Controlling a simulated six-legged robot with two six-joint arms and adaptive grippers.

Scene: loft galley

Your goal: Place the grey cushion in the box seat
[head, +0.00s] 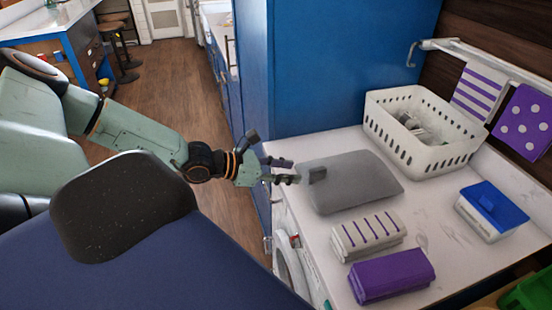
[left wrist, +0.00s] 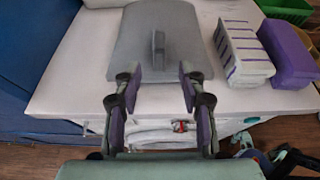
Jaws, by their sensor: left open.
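The grey cushion (head: 362,188) lies flat on the white counter, with a small upright grey tab (head: 317,174) near its left edge. In the left wrist view the cushion (left wrist: 185,30) is straight ahead, and its tab (left wrist: 158,50) stands in line with the gap between my fingers. My left gripper (head: 290,171) is open and empty at the cushion's left edge; its fingers (left wrist: 158,82) are spread just short of the tab. I see no contact. I cannot make out the box seat in these views.
On the counter (head: 450,196) are a striped folded towel (head: 367,236), a purple towel (head: 391,276), a white perforated basket (head: 425,155) and a blue-lidded box (head: 491,211). A tall blue cabinet (head: 350,65) stands behind. Open wood floor (head: 165,85) lies at the back left.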

